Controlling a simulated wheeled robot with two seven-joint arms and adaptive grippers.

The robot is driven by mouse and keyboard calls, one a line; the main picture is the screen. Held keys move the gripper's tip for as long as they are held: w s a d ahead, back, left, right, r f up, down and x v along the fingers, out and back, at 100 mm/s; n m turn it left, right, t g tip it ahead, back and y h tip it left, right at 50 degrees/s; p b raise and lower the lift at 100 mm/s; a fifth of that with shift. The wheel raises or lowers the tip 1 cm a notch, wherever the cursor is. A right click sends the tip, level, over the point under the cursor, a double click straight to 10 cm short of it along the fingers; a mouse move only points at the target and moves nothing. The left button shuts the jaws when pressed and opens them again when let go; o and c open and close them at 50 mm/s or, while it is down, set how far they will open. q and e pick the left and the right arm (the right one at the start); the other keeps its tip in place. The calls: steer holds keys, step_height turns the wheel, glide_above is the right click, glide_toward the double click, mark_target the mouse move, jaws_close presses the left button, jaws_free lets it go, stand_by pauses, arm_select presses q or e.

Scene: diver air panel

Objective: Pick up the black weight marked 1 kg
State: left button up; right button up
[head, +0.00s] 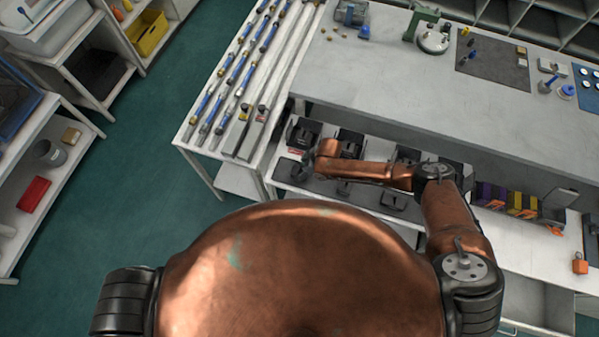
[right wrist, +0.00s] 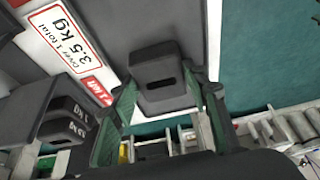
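A black weight with a slot in its top (right wrist: 163,85) shows in the middle of the right wrist view. No marking is readable on it, so I cannot tell whether it is the 1 kg one. My right gripper (right wrist: 168,88) is open, its two fingertips on either side of this weight; I cannot tell whether they touch it. In the head view my right gripper (head: 325,174) is low over the shelf of weights, partly hidden by its own arm. My left gripper is not in view.
Other black weights (right wrist: 72,115) with kg markings stand at the left of the right wrist view. A sign (right wrist: 68,45) reading 3.5 kg lies behind them. In the head view, the grey worktop (head: 400,85) overhangs the lower shelf. Yellow and purple blocks (head: 505,198) stand further right.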

jaws_close()
stand_by(0.3)
steer(key=shift+w+r, duration=0.15)
